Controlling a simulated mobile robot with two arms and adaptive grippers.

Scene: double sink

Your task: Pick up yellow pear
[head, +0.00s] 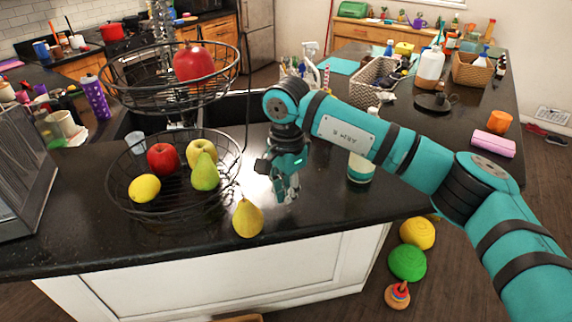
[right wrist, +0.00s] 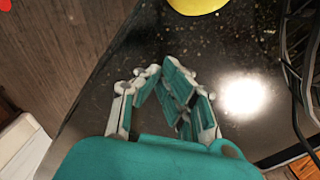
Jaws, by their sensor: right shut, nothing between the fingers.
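The yellow pear (head: 248,218) stands on the dark countertop near its front edge, just right of the wire fruit stand. In the right wrist view a yellow rounded shape, likely this pear (right wrist: 197,4), is cut off by the top edge. My right gripper (head: 286,192) points down over the counter, right of the pear and apart from it. Its fingers (right wrist: 165,75) are shut with nothing between them. A greener pear (head: 205,173) lies in the lower basket. My left gripper is not in view.
A white-and-teal container (head: 360,170) stands behind my right arm. Counter around the yellow pear's right side is clear.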

